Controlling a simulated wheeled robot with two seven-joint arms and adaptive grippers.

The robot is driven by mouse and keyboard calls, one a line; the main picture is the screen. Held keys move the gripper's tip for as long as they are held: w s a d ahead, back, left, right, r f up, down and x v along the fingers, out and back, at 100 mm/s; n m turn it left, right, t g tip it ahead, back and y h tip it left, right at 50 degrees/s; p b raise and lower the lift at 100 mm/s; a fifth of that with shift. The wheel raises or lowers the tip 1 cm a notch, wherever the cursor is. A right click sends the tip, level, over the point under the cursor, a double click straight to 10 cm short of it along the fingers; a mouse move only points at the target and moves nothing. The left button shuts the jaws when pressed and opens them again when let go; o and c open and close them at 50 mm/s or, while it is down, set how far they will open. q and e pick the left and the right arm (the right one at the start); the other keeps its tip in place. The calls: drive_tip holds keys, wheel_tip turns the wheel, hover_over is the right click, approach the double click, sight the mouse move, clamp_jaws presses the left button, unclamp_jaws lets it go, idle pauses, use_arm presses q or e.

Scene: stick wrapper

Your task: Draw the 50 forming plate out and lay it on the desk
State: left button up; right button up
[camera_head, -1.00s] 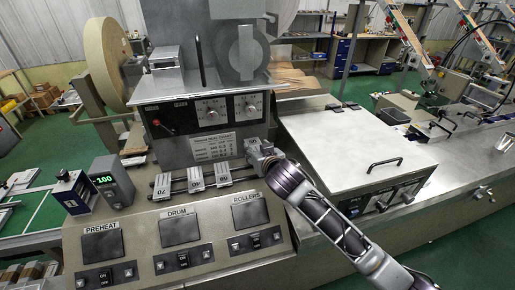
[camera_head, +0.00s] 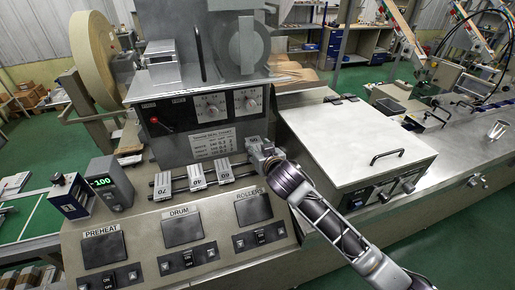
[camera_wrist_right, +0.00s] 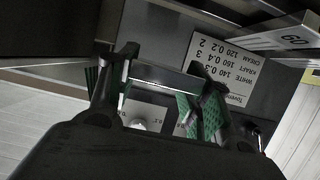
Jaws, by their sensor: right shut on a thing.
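The 50 forming plate (camera_head: 254,143) is a small grey block at the right end of the rack of plates on the machine's front. My right gripper (camera_head: 264,158) is shut on it, and its body covers part of the plate. In the right wrist view my right gripper (camera_wrist_right: 165,88) has its green-padded fingers either side of a grey bar, which appears to be part of the plate. I cannot tell whether the plate is clear of the rack. My left gripper is out of view.
Plates marked 70 (camera_head: 163,187), 40 (camera_head: 196,177) and 60 (camera_head: 225,171) sit left of it along dark rails. Below are the labelled switch panels (camera_head: 182,229). A white lid (camera_head: 350,140) with a black handle lies to the right of my arm. The steel desk beyond has free room.

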drive_tip(key=shift+a, duration=0.15)
idle(0.4)
drive_tip(key=shift+f+b, duration=0.5)
drive_tip(key=shift+f, duration=0.75)
drive_tip(key=shift+f+b, duration=2.1)
drive_tip(key=shift+f, duration=0.05)
